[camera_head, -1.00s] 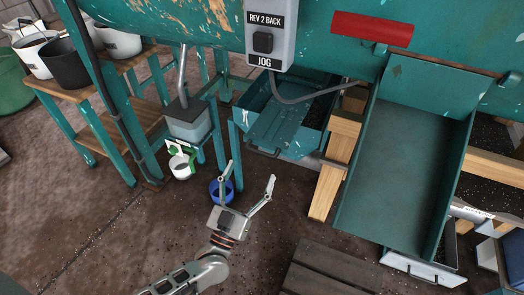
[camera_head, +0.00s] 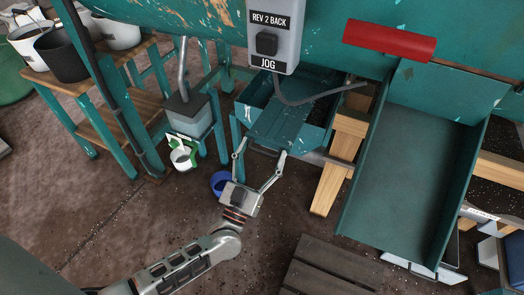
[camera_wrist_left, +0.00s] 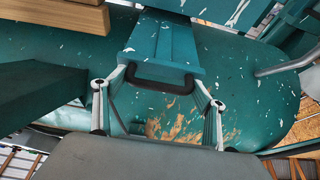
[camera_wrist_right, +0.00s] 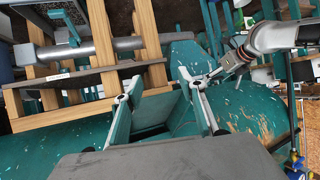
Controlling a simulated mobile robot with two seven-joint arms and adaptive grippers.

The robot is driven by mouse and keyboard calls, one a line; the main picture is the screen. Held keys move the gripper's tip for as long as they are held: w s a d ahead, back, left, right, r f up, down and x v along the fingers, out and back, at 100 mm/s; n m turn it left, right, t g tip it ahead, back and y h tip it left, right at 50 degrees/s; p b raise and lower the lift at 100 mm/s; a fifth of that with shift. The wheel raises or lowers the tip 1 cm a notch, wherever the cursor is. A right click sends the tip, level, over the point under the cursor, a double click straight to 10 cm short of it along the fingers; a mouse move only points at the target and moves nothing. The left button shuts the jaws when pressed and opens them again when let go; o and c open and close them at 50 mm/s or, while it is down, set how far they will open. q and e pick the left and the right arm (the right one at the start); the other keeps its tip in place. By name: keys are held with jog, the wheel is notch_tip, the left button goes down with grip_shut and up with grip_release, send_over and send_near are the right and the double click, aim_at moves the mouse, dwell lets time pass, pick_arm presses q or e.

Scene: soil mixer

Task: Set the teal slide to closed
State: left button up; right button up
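The teal slide (camera_head: 280,128) is a flat plate sticking out from under the mixer, below the jog box. Its dark bar handle (camera_head: 263,150) is at its near end. My left gripper (camera_head: 260,156) is open at this end. In the left wrist view, the slide (camera_wrist_left: 165,42) shows with its handle (camera_wrist_left: 160,80) between the spread fingertips of my left gripper (camera_wrist_left: 160,76); I cannot tell whether they touch it. My right gripper (camera_wrist_right: 157,80) is open and empty in the right wrist view, and out of the head view.
The jog box (camera_head: 274,35) hangs above the slide. A wide teal chute (camera_head: 410,170) and wooden posts (camera_head: 338,165) stand to the right. A blue bowl (camera_head: 220,183) is on the floor left of my left gripper. A wooden pallet (camera_head: 330,265) lies in front.

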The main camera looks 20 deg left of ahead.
aim_at(275, 127)
pick_arm(q)
jog(key=shift+w, duration=0.5)
jog(key=w+b, duration=0.1)
jog(key=w, duration=0.6)
jog(key=shift+w+f+b, duration=0.15)
jog(key=shift+w+b, duration=0.15)
jog(key=shift+w, duration=0.1)
jog(key=shift+c, duration=0.2)
jog(key=shift+o, duration=0.2)
jog(key=shift+w, duration=0.25)
jog(key=shift+r, duration=0.3)
jog(key=shift+w, duration=0.1)
pick_arm(e)
jog(key=shift+w+a+r+m+t, duration=0.15)
jog(key=shift+w+a+r, duration=0.15)
jog(key=shift+r, duration=0.15)
jog(key=shift+w+a+r+m+t, duration=0.15)
jog(key=shift+a+r, duration=0.1)
jog(key=shift+r, duration=0.15)
jog(key=shift+f, duration=0.1)
pick_arm(q)
jog(key=o, duration=1.3)
jog(key=shift+w+f, duration=0.1)
jog(key=shift+c, duration=0.2)
pick_arm(e)
jog(key=shift+f, duration=0.1)
